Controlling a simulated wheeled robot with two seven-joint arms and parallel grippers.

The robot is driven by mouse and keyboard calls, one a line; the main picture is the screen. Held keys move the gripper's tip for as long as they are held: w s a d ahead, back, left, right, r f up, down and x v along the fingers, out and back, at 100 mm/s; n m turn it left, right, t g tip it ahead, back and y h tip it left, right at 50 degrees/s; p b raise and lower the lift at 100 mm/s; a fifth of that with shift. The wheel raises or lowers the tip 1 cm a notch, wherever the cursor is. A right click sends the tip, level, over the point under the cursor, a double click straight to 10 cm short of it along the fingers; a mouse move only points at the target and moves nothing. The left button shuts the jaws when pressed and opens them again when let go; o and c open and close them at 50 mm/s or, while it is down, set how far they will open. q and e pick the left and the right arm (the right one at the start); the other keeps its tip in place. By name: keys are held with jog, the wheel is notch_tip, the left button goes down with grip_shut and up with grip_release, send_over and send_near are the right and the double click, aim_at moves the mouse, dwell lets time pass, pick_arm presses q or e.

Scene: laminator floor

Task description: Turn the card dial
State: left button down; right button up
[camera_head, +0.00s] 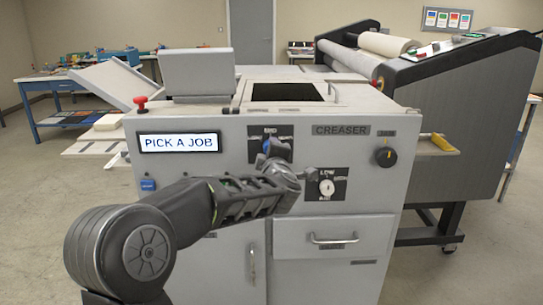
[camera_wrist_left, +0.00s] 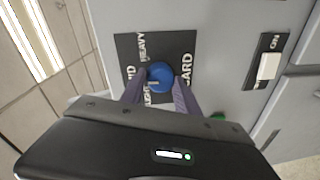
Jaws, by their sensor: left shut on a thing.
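The card dial is a blue round knob (camera_wrist_left: 160,76) on a black plate (camera_wrist_left: 124,46) with white words, among them HEAVY and CARD, in the left wrist view. A pale mark shows on the knob's lower left. In the head view the blue knob (camera_head: 266,146) is partly hidden by my left gripper (camera_head: 270,158), which reaches it from the front. In the left wrist view the two fingers of my left gripper (camera_wrist_left: 159,86) are closed on the knob from both sides. My right gripper is in neither view.
A red knob (camera_head: 141,101) stands on top left. A large roller machine (camera_head: 460,120) stands at right.

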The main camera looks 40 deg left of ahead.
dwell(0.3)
pick_arm(q)
jog(key=c, duration=0.9)
grip_release()
jog(key=v, duration=0.7)
jog(key=shift+s+d+b, duration=0.2)
jog(key=shift+s+b, duration=0.1)
jog(key=shift+s, duration=0.05)
jog(key=shift+w+d, duration=0.1)
